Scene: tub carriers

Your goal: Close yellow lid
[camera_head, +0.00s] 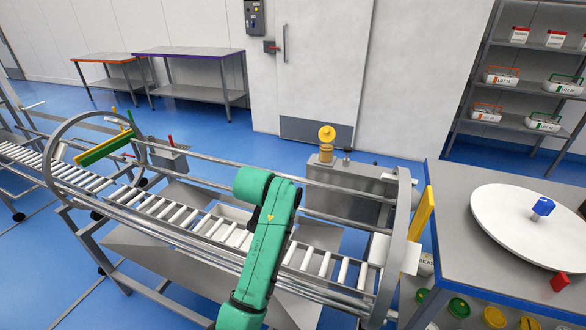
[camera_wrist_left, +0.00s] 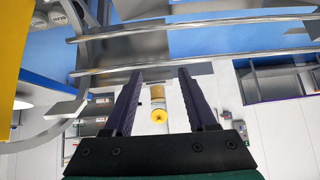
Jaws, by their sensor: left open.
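The yellow lid (camera_head: 327,133) is a round disc standing upright above a tan-yellow cylinder (camera_head: 326,153) on a grey box behind the conveyor. In the left wrist view, which looks upside down, the yellow lid (camera_wrist_left: 159,115) and its cylinder (camera_wrist_left: 158,93) appear between my fingers, some distance beyond them. My left gripper (camera_wrist_left: 160,73) is open and empty, with its two dark fingers apart. In the head view my green arm reaches up over the conveyor, and its gripper is hidden. My right gripper is not in view.
Metal rails and the roller conveyor (camera_head: 160,207) run across the front. A grey upright hoop (camera_head: 401,230) stands right of the lid. A grey table with a white disc (camera_head: 510,235) is at right. More coloured lids (camera_head: 459,307) lie below it.

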